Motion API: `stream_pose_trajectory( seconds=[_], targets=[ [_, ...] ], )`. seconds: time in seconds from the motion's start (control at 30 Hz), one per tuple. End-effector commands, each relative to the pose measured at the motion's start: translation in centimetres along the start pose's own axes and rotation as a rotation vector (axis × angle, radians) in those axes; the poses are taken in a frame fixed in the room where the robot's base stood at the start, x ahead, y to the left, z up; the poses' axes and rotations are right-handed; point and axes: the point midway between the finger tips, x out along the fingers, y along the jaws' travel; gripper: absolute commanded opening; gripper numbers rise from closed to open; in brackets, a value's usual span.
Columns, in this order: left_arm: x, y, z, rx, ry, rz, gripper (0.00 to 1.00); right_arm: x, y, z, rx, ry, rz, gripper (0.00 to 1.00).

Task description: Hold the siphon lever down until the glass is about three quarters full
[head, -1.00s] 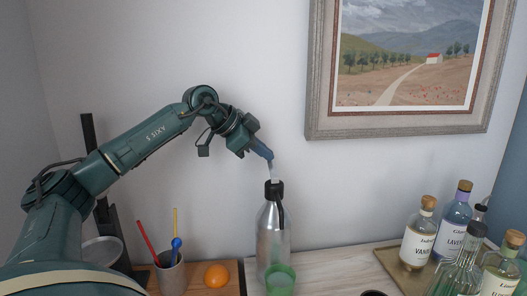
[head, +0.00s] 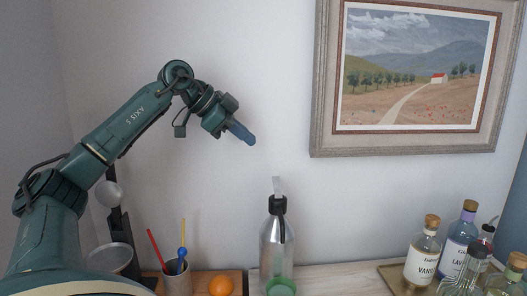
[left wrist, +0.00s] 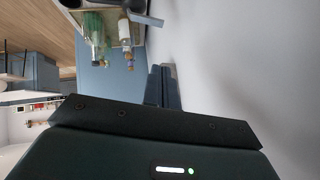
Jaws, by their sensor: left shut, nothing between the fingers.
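The siphon (head: 276,246) is a clear grey bottle with a black head, standing upright against the wall side of the counter. Its pale lever (head: 277,186) sticks up from the head. A green glass (head: 281,287) is in front of the siphon's foot, cut by the lower picture edge; its fill level I cannot tell. My left gripper (head: 249,138) is shut and empty, up and to the left of the lever, clear of it. Its blue-grey fingers also show in the left wrist view (left wrist: 162,87). My right gripper is not in view.
A cup (head: 178,277) with coloured sticks and an orange (head: 221,285) sit on a wooden board at left. Several labelled bottles (head: 424,254) stand on a tray (head: 391,277) at right. A framed picture (head: 407,148) hangs on the wall. The counter between siphon and tray is mostly clear.

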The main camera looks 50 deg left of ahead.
Motion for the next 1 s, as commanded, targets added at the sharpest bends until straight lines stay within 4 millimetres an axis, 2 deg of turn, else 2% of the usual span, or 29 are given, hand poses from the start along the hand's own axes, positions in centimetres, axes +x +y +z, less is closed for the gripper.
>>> stream_pose_trajectory(
  seconds=[0.1, 0.23, 1.0],
  targets=[
    [-1.6, 0.0, 0.0, 0.000, 0.000, -0.001, 0.00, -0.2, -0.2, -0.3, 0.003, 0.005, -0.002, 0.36],
    [-2.3, 0.0, 0.0, 0.000, 0.000, 0.002, 0.00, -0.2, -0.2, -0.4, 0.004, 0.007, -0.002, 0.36],
    [-2.4, 0.0, 0.0, 0.000, 0.000, 0.002, 0.00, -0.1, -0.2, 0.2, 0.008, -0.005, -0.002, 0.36]
  ],
)
